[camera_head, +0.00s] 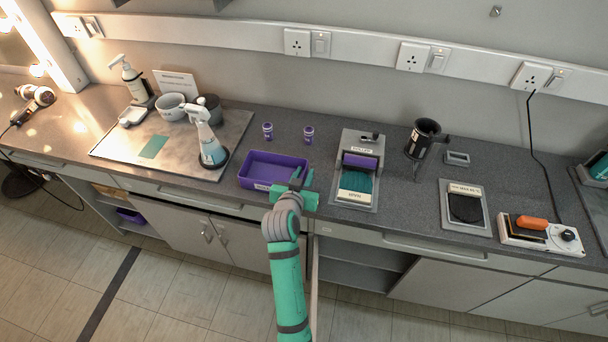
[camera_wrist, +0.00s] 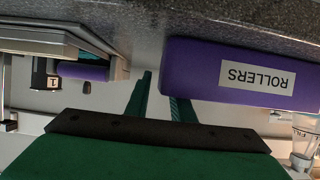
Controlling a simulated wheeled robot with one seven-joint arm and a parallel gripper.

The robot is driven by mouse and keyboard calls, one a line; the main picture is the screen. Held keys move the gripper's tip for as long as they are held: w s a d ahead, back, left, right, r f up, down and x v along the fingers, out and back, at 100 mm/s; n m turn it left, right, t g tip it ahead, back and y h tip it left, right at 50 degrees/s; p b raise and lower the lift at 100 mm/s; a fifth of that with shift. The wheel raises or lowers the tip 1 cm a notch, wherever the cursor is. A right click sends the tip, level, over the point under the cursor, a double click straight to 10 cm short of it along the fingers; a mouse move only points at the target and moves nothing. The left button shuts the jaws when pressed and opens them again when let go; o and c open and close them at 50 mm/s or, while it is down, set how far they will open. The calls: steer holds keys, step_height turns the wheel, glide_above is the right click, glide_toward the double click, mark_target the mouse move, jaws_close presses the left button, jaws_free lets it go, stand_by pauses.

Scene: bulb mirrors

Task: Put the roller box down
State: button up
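The roller box (camera_head: 262,160) is an open purple box that sits upright on the counter near its front edge. In the wrist view, which is upside down, its front wall (camera_wrist: 200,77) carries a ROLLERS label and its base appears to meet the counter. My gripper (camera_head: 301,178) is at the box's right end. In the wrist view my gripper (camera_wrist: 160,88) has its fingers apart. One finger is just outside the end wall, with a thin gap showing. The other goes behind the front wall, apparently inside the box, and its tip is hidden.
A spray bottle (camera_head: 208,140) on a tray (camera_head: 120,148) stands left of the box. A device with a purple roller (camera_head: 360,161) is close on the right. Some bare counter (camera_head: 410,195) lies beyond that device.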

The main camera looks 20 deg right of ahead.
steer(key=v, duration=1.2)
steer(key=s+a+f+n+t+y, duration=0.1)
steer(key=s+a+f+n+y, duration=0.2)
steer(key=s+a+f, duration=0.35)
steer(key=s+a+f+n+t+y, duration=0.2)
steer(key=s+a+f+n, duration=0.15)
steer(key=s, duration=0.65)
steer(key=s+a+r+y, duration=0.1)
steer(key=s+a+r, duration=0.1)
steer(key=s, duration=0.7)
steer(key=s+a+r+t+y, duration=0.1)
steer(key=s+a+r, duration=0.1)
steer(key=s, duration=0.7)
steer(key=shift+a+r, duration=0.4)
steer(key=shift+a, duration=0.2)
steer(key=shift+w, duration=0.15)
